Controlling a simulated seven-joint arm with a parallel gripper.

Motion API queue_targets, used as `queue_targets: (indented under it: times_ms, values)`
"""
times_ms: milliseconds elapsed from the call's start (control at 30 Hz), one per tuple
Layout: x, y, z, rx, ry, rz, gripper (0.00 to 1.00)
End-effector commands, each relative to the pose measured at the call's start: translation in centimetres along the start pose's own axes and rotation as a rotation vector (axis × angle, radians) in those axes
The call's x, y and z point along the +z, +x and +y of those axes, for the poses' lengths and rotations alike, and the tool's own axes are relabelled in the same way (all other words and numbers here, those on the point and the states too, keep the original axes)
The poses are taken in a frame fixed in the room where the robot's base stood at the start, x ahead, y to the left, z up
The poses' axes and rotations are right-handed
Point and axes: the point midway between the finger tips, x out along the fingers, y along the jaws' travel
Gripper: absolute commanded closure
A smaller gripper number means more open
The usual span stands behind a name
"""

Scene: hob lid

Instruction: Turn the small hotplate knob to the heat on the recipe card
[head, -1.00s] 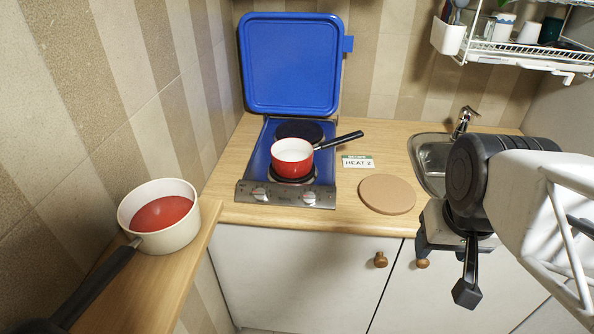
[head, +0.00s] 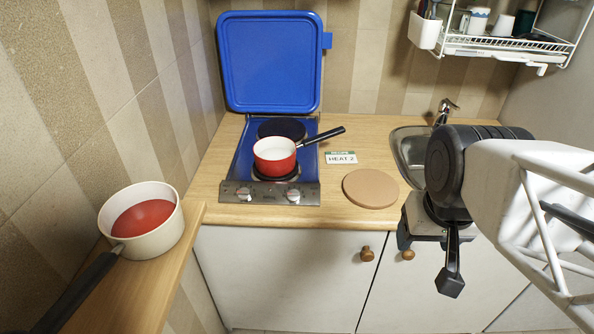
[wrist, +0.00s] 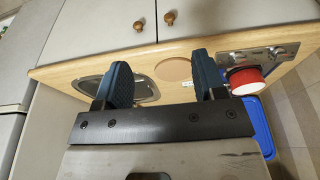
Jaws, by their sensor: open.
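The two-plate hob (head: 230,170) stands on the counter with its blue lid (head: 270,62) raised. Its steel front panel has a left knob (head: 243,194) and a right knob (head: 293,195); their markings are too small to read. A red saucepan (head: 274,157) sits on the front plate; the dark rear plate (head: 283,128) is bare. The recipe card (head: 341,158) reads "HEAT 2". My gripper (head: 428,228) is open and empty, in front of the counter and well right of the knobs. In the wrist view, its blue fingers (wrist: 164,80) are wide apart, with the hob panel (wrist: 262,55) at the right.
A round cork-coloured mat (head: 370,188) lies right of the hob. A sink with a tap (head: 444,110) is farther right, partly behind my arm. A white pan with red contents (head: 150,190) stands on a wooden ledge at left. A dish rack (head: 500,45) hangs above.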

Motion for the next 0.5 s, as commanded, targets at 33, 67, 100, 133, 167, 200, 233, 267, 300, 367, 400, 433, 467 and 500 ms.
queue_targets:
  times_ms: [33,67,100,133,167,200,233,267,300,367,400,433,467,500]
  values:
    - [-0.1,0.0,0.0,0.0,0.0,-0.001,0.36]
    - [-0.1,0.0,-0.1,0.0,0.0,-0.001,0.36]
    - [-0.2,0.0,-0.1,-0.001,-0.001,-0.002,0.36]
    - [-0.4,0.1,-0.1,-0.001,-0.001,-0.003,0.36]
    - [-0.5,0.1,-0.2,-0.001,-0.001,-0.004,0.36]
    - [-0.8,0.1,-0.3,-0.002,-0.001,-0.006,0.36]
    - [-1.1,0.1,-0.4,-0.003,-0.002,-0.007,0.36]
    - [-1.3,0.1,-0.5,-0.004,-0.002,-0.009,0.36]
    - [-1.8,0.2,-0.7,-0.005,-0.002,-0.013,0.36]
    - [-2.5,0.4,-1.0,-0.007,-0.003,-0.019,0.36]
    - [-3.1,0.5,-1.2,-0.008,-0.003,-0.024,0.36]
    - [-3.5,0.6,-1.4,-0.009,-0.004,-0.027,0.36]
    - [-4.0,0.7,-1.6,-0.01,-0.004,-0.03,0.36]
    - [-4.7,0.9,-1.9,-0.011,-0.005,-0.036,0.36]
